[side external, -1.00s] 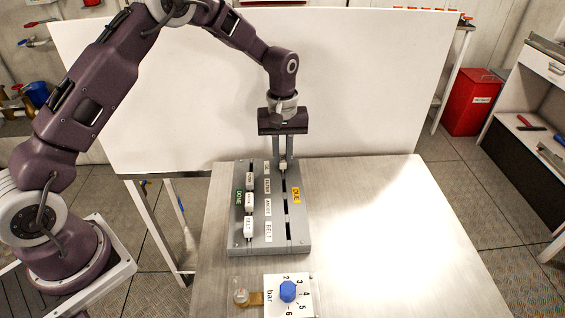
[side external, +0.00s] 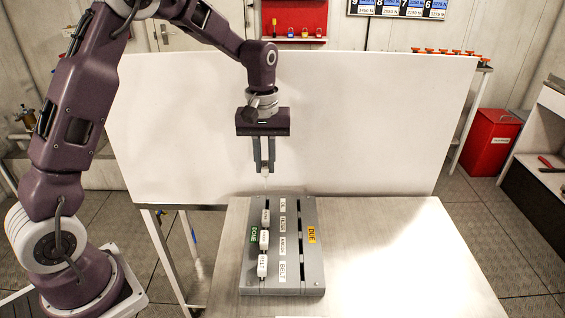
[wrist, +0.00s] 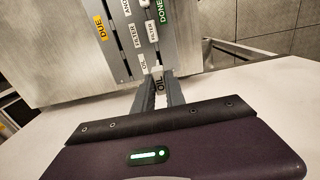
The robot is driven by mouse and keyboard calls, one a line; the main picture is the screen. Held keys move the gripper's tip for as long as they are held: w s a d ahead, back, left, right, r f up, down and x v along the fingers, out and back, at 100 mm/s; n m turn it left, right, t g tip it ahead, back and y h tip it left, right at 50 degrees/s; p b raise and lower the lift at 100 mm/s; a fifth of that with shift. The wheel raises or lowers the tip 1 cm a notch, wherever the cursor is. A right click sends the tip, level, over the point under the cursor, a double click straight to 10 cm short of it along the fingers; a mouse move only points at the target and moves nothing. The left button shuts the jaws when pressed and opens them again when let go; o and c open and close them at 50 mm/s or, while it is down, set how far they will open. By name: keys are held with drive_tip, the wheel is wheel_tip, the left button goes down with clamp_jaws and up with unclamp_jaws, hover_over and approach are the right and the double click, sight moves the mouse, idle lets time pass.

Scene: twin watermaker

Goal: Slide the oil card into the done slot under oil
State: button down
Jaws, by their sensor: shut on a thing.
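The white oil card (wrist: 158,82), marked OIL, is between the fingertips of my gripper (side external: 265,168); the gripper (wrist: 158,88) is shut on it. In the side view the oil card (side external: 265,176) is held above the far end of the grey card board (side external: 313,272), apart from it. The card is roughly in line with the done column, marked by a green DONE label (side external: 254,235). The due slot (side external: 301,250), by a yellow DUE label (side external: 312,235), shows no card. The OIL row label (side external: 283,205) is at the board's far end.
Several white cards stand in the done column, including a belt card (side external: 262,264) at the near end and a filter card (side external: 266,217) nearest the oil row. The steel table (side external: 400,250) is clear to the right. A white panel (side external: 380,130) stands behind.

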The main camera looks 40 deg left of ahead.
drive_tip(key=shift+f, duration=2.95)
drive_tip(key=shift+f, duration=1.85)
drive_tip(key=c, duration=1.3)
unclamp_jaws()
wheel_tip(320, 180, up, 7)
drive_tip(key=shift+r, duration=0.1)
